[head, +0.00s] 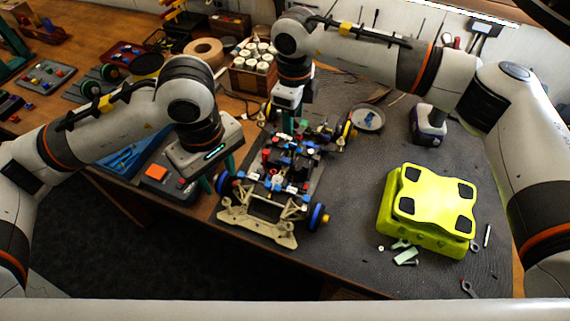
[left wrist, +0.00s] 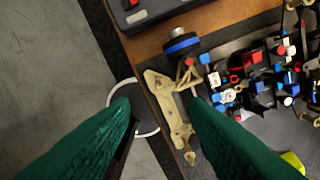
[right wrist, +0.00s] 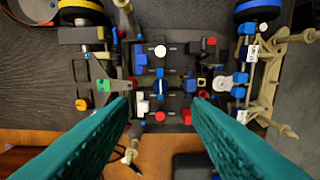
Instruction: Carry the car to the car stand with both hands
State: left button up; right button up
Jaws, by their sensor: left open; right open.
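The car stand (head: 432,202) is a yellow-green block with black pads on top, to the right of the car. My left gripper (head: 217,178) is open and empty beside the car's front left. In the left wrist view the bumper (left wrist: 160,88) shows between and beyond its fingers. My right gripper (head: 290,124) is open over the car's rear. In the right wrist view the chassis (right wrist: 180,108) lies beneath its parted fingers.
A purple-grey power tool (head: 428,125) and a round dish (head: 367,118) stand behind the stand. Small loose parts (head: 405,255) lie in front of it. The mat between car and stand is clear.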

aim_at(226, 198)
pick_arm(q)
notch_tip(226, 198, down, 9)
jog(key=shift+r, duration=0.1)
pick_arm(e)
notch_tip(226, 198, down, 9)
jog(key=shift+r, duration=0.1)
pick_arm(q)
grip_shut()
pick_arm(e)
grip_shut()
dwell(0.8)
